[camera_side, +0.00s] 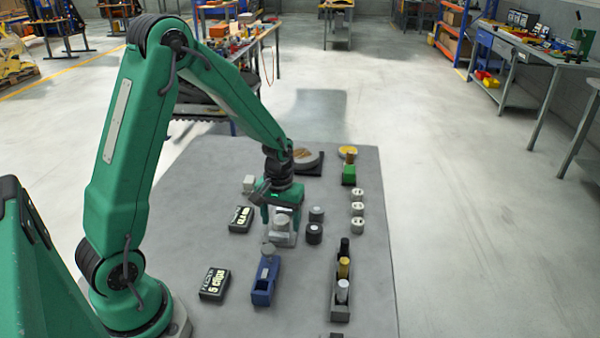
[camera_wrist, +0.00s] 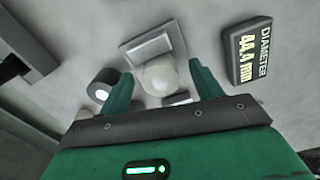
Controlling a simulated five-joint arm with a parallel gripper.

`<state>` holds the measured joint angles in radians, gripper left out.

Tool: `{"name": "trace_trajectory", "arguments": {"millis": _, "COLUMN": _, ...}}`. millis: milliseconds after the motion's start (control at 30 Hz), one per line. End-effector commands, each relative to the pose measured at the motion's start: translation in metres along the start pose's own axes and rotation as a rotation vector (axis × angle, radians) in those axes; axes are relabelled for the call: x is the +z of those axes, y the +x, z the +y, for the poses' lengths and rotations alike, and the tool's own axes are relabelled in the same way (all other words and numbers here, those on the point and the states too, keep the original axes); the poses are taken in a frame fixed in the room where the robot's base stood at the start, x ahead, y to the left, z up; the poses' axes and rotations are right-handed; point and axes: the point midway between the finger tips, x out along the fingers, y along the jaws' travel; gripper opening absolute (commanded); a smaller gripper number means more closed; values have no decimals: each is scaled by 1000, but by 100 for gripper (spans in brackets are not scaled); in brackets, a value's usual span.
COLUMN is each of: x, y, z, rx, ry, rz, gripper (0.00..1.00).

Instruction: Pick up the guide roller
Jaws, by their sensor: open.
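My gripper (camera_side: 281,213) points down over a pale grey cylinder (camera_side: 281,228), which stands on a light grey block-like base (camera_side: 283,240). In the wrist view, the open fingers of my gripper (camera_wrist: 162,76) are on either side of the cylinder's pale round top (camera_wrist: 160,78), with gaps visible. The cylinder is probably the guide roller; no label confirms it. Two dark cylinders, one behind (camera_side: 316,214) and one in front (camera_side: 314,235), stand just right of it. One dark cylinder with a white centre also shows in the wrist view (camera_wrist: 104,88).
A "DIAMETER 44.4 mm" display (camera_wrist: 250,52) stands close by. A "5 clips" display (camera_side: 214,284) and a blue holder (camera_side: 265,280) are nearer the front. Several pale rollers (camera_side: 357,209) line the right side, behind a dark rack (camera_side: 341,308) of cylinders. The table's left part is mostly clear.

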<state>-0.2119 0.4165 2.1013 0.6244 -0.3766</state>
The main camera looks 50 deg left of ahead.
Motion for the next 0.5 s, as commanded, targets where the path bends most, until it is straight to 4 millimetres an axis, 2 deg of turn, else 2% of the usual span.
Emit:
{"name": "trace_trajectory", "arguments": {"millis": 133, "x": 0, "y": 7, "z": 0, "rx": 0, "ry": 0, "rz": 0, "gripper": 65}}
{"name": "trace_trajectory", "arguments": {"millis": 500, "x": 0, "y": 7, "z": 0, "rx": 0, "ry": 0, "rz": 1, "gripper": 65}}
